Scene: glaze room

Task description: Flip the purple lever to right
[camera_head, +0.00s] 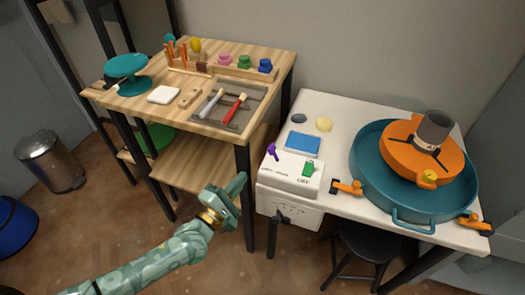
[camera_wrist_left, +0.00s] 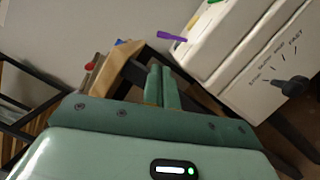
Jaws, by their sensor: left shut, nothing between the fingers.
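The purple lever (camera_head: 272,152) stands on the left part of the white control box (camera_head: 289,182) and leans toward the left in the head view. In the left wrist view the purple lever (camera_wrist_left: 171,37) sticks out from the white box's edge, above and slightly right of the fingertips. My left gripper (camera_head: 240,181) is shut and empty, in front of and left of the box, apart from the lever. Its closed fingers (camera_wrist_left: 160,84) show in the left wrist view. My right gripper is not in view.
A green switch (camera_head: 308,168) sits on the box, right of the lever. A dark knob (camera_head: 280,217) is on the front panel below. The wooden table (camera_head: 243,135) with tools stands close on the left. A blue-green basin (camera_head: 368,190) with an orange wheel is at right.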

